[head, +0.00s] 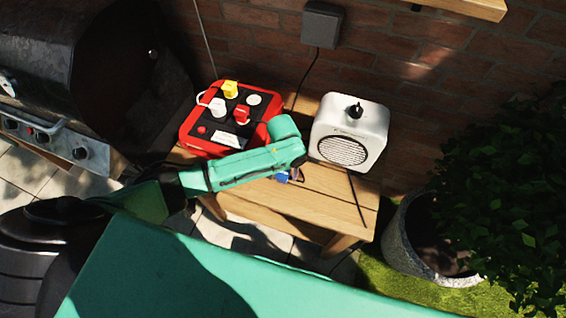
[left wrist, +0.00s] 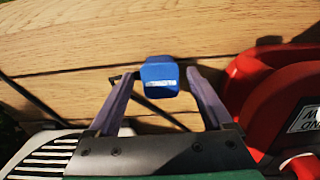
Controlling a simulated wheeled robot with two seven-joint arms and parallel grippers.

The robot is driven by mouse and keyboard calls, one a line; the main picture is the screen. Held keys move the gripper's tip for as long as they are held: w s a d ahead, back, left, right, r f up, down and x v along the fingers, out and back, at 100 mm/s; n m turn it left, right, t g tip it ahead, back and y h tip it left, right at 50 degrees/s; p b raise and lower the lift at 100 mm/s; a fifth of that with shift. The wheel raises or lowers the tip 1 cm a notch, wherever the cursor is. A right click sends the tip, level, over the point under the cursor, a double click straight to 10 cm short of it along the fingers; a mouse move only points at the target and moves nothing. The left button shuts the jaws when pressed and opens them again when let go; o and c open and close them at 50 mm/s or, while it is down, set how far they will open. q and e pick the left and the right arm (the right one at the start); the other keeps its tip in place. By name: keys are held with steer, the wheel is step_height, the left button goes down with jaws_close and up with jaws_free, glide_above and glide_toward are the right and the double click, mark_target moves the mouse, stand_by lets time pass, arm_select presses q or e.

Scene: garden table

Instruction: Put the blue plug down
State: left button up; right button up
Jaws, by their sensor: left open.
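The blue plug (left wrist: 160,73) is on the wooden table (left wrist: 60,65), with a pale label on it. In the left wrist view it sits between the tips of my left gripper (left wrist: 164,78), whose two purple fingers stand apart. A small gap shows beside the right finger; I cannot tell if the left finger touches it. A dark cable runs near the plug. In the head view a bit of the blue plug (head: 283,177) shows below my green arm, which hides most of the left gripper (head: 295,174). My right gripper is not in view.
A red power box (head: 190,135) with yellow, white and red plugs stands left on the table. A white box with a round grille (head: 371,125) stands right. A grill (head: 40,60) is at far left, a planter (head: 398,240) at right. The table front is clear.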

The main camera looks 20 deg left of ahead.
mark_target(283, 173)
arm_select(q)
step_height(283, 173, up, 12)
stand_by(0.6)
